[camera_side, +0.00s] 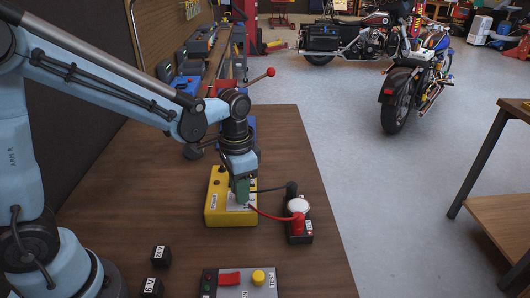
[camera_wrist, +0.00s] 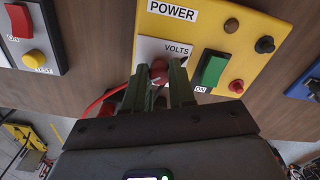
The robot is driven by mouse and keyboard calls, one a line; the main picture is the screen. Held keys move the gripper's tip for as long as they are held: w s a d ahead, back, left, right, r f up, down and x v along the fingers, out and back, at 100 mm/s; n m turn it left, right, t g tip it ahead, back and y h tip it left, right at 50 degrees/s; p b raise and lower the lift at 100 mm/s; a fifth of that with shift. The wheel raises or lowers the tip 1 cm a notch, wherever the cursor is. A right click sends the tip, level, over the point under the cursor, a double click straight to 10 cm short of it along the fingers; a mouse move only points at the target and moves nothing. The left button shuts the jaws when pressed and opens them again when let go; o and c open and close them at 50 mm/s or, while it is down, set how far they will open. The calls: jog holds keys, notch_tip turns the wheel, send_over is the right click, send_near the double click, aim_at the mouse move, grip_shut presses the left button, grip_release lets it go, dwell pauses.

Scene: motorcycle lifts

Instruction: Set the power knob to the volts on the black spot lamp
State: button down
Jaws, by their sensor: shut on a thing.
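The yellow power box (camera_side: 214,207) stands on the bench under my gripper (camera_side: 241,192). In the wrist view its face (camera_wrist: 208,38) reads POWER, with a white VOLTS plate (camera_wrist: 178,47). My gripper (camera_wrist: 158,80) is shut on the red knob (camera_wrist: 159,68), green fingers on either side. A pale pointer line shows on the knob, but the dial figures are hidden or unreadable. A white-topped red lamp (camera_side: 298,206) stands on a black base (camera_side: 300,238) right of the box. I cannot tell which thing is the black spot lamp or read its volts.
A green ON switch (camera_wrist: 212,70) is close beside the right finger. A red lead (camera_side: 268,215) runs from the box area towards the red lamp. Two black labelled blocks (camera_side: 161,256) (camera_side: 153,287) and a grey TEST panel (camera_side: 240,288) stand at the front. The bench's left middle is clear.

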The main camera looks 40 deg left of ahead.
jog(key=shift+m, duration=0.5)
jog(key=c, duration=0.9)
grip_release()
jog(key=shift+c, duration=0.2)
jog(key=shift+r, duration=0.1)
notch_tip(320, 180, up, 12)
jog(key=shift+s, duration=0.1)
jog(key=s+a+f+n+t, duration=0.4)
jog(key=s+n+t, duration=0.1)
jog(key=s+t, duration=0.1)
jog(key=shift+s+f+n+t, duration=0.15)
jog(key=shift+n+t, duration=0.15)
jog(key=shift+t, duration=0.3)
